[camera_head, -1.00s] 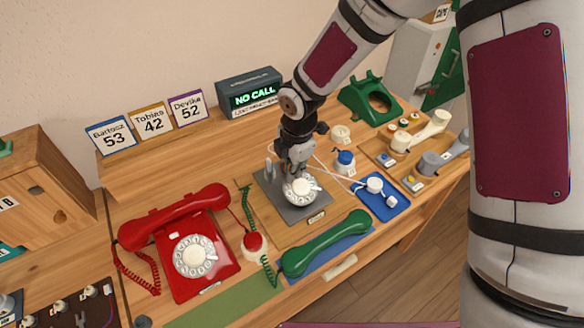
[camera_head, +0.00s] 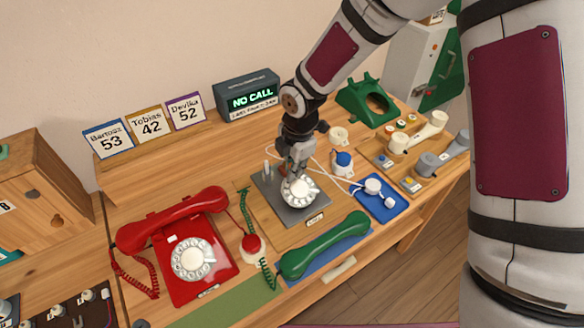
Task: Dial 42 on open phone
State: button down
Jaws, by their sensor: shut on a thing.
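The open phone shows as a white rotary dial (camera_head: 300,191) on a grey plate (camera_head: 302,213), set on a wooden board. My gripper (camera_head: 293,170) points down at the far side of this dial. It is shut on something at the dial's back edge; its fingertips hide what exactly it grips. A dark display box (camera_head: 249,95) behind the desk reads "NO CALL" in green, with smaller text below. The card for Tobias (camera_head: 151,121) reads 42, between Bartosz 53 and Devika 52.
A red phone (camera_head: 187,247) with its handset on stands at left. A green handset (camera_head: 324,244) lies in front of the open phone, and a green phone housing (camera_head: 367,98) stands behind right. A blue tray (camera_head: 381,205) and several handset parts lie at right.

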jog(key=shift+w+d, duration=0.1)
jog(key=shift+w+d, duration=0.3)
jog(key=shift+d, duration=0.3)
jog(key=shift+w+d, duration=0.15)
jog(key=shift+d, duration=0.3)
jog(key=shift+d+f, duration=0.1)
jog(key=shift+d+f, duration=0.15)
jog(key=shift+d, duration=0.35)
jog(key=shift+d, duration=0.1)
